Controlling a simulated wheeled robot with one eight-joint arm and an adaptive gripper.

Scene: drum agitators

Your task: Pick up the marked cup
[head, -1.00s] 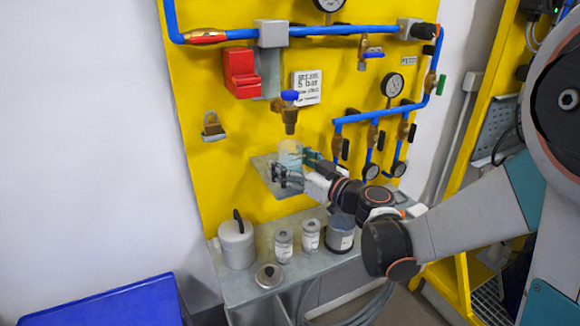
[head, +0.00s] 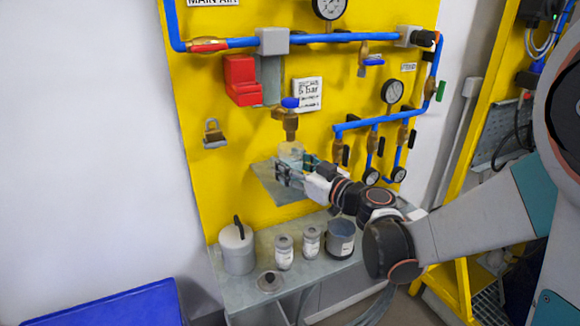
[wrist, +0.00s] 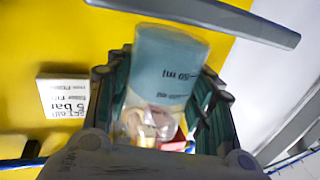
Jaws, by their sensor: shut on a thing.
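The marked cup is a clear, bluish cup (head: 291,152) with measuring lines; it shows large in the wrist view (wrist: 168,65), where a "50 ml" mark can be read. My gripper (head: 296,172) is shut on the cup, with a dark green finger on each side of it. In the wrist view my gripper (wrist: 165,100) has the cup between its fingers. The cup is over the small grey shelf (head: 272,190) on the yellow panel, just below a brass valve with a blue handle (head: 290,120). My fingers hide the cup's lower part in the head view.
Blue pipes and gauges (head: 392,90) run along the yellow panel close above and right. A "5 bar" sign (head: 307,94) is behind the valve. Below, a grey bench (head: 262,300) bears a lidded pot (head: 237,250), two small jars and a dark labelled container (head: 340,240).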

